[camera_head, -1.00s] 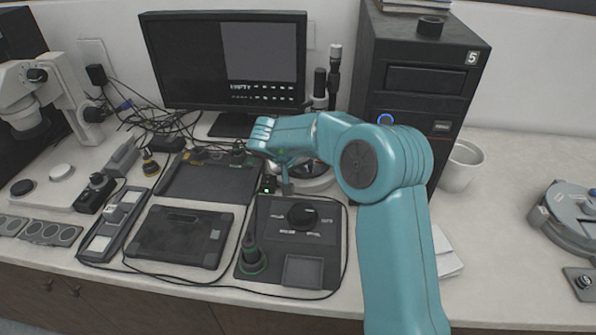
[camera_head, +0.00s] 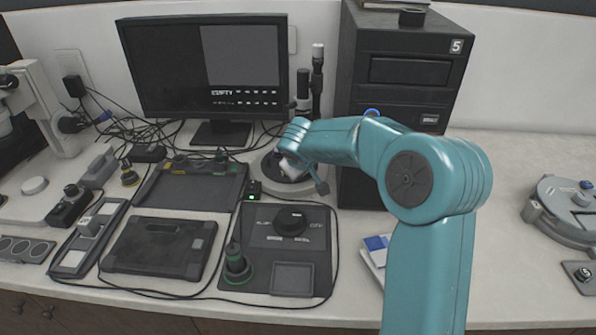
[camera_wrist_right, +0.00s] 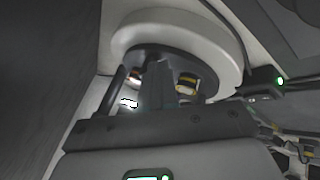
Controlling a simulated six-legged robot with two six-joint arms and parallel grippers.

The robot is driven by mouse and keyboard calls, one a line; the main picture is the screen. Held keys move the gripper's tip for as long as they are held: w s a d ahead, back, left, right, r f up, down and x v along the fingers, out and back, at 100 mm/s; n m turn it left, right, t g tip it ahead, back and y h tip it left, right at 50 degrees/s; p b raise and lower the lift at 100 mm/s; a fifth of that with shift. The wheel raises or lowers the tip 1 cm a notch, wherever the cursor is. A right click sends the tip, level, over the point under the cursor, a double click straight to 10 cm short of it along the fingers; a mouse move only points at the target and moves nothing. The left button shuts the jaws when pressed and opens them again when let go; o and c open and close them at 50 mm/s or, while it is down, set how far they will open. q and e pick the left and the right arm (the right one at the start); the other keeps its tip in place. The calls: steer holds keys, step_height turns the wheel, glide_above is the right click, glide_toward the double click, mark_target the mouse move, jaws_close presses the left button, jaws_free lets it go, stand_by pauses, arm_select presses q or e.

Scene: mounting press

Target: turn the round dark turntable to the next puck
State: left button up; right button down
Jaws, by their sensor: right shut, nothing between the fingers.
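The round dark turntable (camera_wrist_right: 200,65) sits inside a thick white ring in the right wrist view. A puck with yellow, white and black bands (camera_wrist_right: 187,83) stands on it right of the fingers, and a small reddish and white puck (camera_wrist_right: 135,76) shows at their left. My right gripper (camera_wrist_right: 155,72) is shut and empty, its dark fingers reaching over the turntable; contact cannot be told. In the head view the turntable's white housing (camera_head: 272,178) is partly hidden behind my teal right arm. My left gripper is not in view.
A monitor (camera_head: 205,75) stands behind to the left, and a black computer tower (camera_head: 400,80) stands close behind the arm. A control panel with a black knob (camera_head: 291,221) lies in front. Cables and trays crowd the left.

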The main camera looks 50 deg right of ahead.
steer(key=shift+s+d+f+b, duration=0.1)
steer(key=shift+s+d+b, duration=0.1)
steer(key=shift+d+b, duration=0.35)
steer(key=shift+s+d, duration=0.1)
steer(key=shift+d, duration=0.9)
